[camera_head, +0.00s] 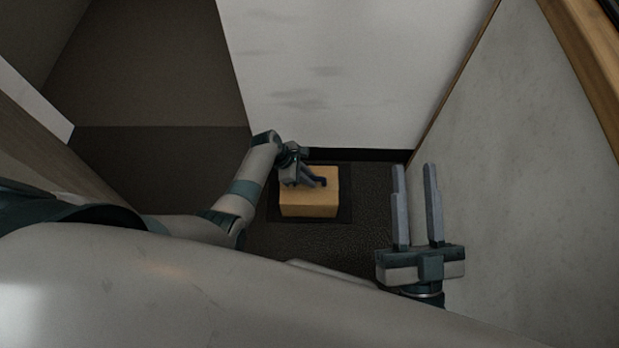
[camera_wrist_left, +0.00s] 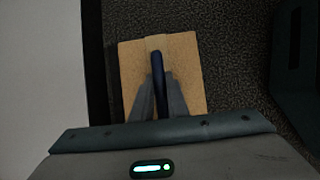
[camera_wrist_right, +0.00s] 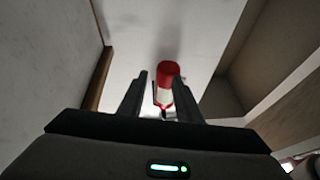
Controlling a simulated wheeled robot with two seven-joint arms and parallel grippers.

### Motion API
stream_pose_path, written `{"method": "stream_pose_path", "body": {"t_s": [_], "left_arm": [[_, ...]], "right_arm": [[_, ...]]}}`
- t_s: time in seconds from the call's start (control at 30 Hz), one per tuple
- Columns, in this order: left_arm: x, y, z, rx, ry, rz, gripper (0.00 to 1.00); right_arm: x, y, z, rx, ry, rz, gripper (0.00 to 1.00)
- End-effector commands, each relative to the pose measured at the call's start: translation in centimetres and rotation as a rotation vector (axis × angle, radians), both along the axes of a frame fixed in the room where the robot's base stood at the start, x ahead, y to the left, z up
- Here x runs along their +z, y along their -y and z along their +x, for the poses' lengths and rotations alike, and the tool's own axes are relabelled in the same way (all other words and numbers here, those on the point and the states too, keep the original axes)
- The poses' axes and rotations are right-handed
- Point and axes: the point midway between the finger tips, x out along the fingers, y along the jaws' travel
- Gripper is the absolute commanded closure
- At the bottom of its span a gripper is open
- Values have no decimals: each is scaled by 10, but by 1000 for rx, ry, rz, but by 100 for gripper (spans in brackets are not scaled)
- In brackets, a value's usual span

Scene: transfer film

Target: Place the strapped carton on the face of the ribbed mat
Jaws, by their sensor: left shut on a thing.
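The tan strapped carton (camera_head: 309,205) is low in the middle of the head view, with a dark strap across its top. My left gripper (camera_head: 312,181) is over the carton, shut on the strap; the left wrist view shows the fingers (camera_wrist_left: 159,78) closed around the dark strap (camera_wrist_left: 157,60). A dark flat rectangle, seemingly the ribbed mat (camera_head: 346,192), shows around the carton; its ribs cannot be made out. I cannot tell whether the carton touches it or hangs just above. My right gripper (camera_head: 414,180) is open and empty, to the right of the carton.
A white wall (camera_head: 340,70) with a dark skirting (camera_head: 375,155) stands just behind the carton. A pale grey panel (camera_head: 520,190) closes the right side. Dark textured floor (camera_head: 310,243) lies in front. A red and white object (camera_wrist_right: 167,75) appears beyond my right fingers in the right wrist view.

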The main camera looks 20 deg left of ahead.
Motion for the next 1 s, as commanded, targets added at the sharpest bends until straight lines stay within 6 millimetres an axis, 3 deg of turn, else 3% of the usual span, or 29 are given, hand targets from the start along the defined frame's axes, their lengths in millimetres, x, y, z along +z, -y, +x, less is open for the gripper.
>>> {"method": "stream_pose_path", "body": {"t_s": [0.33,0.37,0.4,0.43,0.87,1.0], "left_arm": [[-1,0,2,1,4,-1,100],[-2,0,0,0,1,0,79],[-2,0,0,0,1,0,70],[-2,0,0,0,1,0,68],[1,0,0,0,0,0,68],[5,-2,-1,0,0,0,68]], "right_arm": [[2,0,-1,-1,12,4,69],[2,0,-1,0,13,5,69],[2,0,-1,0,12,5,69],[2,0,-1,-1,12,4,69],[2,0,-1,1,4,2,69],[-6,0,4,2,-43,-16,69]]}}
